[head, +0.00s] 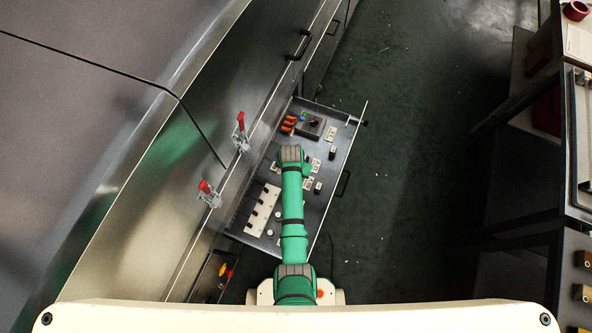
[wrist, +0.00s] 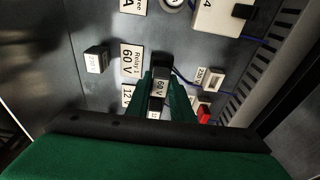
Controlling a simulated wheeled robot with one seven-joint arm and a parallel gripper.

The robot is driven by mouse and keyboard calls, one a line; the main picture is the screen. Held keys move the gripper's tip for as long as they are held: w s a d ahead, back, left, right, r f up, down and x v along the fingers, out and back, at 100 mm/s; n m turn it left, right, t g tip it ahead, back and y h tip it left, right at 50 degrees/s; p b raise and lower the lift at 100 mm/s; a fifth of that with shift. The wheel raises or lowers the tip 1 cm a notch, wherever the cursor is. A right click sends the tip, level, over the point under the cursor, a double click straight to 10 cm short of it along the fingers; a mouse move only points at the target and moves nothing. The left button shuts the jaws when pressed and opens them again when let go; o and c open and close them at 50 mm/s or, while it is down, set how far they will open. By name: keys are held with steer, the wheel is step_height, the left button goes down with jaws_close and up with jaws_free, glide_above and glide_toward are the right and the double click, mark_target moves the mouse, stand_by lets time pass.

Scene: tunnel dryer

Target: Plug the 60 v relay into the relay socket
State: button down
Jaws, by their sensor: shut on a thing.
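My gripper (wrist: 162,95), with green fingers, is shut on the 60 V relay (wrist: 160,88), a small dark block with a white 60 V label facing the camera. A dark, blocky part (wrist: 161,60) shows just beyond the relay, beside a plate reading "Relay 1 60 V" (wrist: 131,60); it may be the relay socket, and the fingers and relay partly hide it. I cannot tell whether the relay touches it. In the head view my arm reaches over the open drawer panel, and its wrist hides the fingers and the relay.
A dark relay with a pale label (wrist: 97,58) stands left of the plate. A white-labelled block (wrist: 212,78) and a red part (wrist: 204,115) lie to the right, near wires and a slotted duct (wrist: 240,85).

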steer(key=shift+f, duration=0.9)
steer(key=c, duration=1.5)
jaws_free()
steer(key=r, duration=0.3)
steer(key=s+r, duration=0.1)
steer(key=r, duration=0.6)
steer(key=shift+s+a+r, duration=0.25)
steer(key=shift+a+r, duration=0.05)
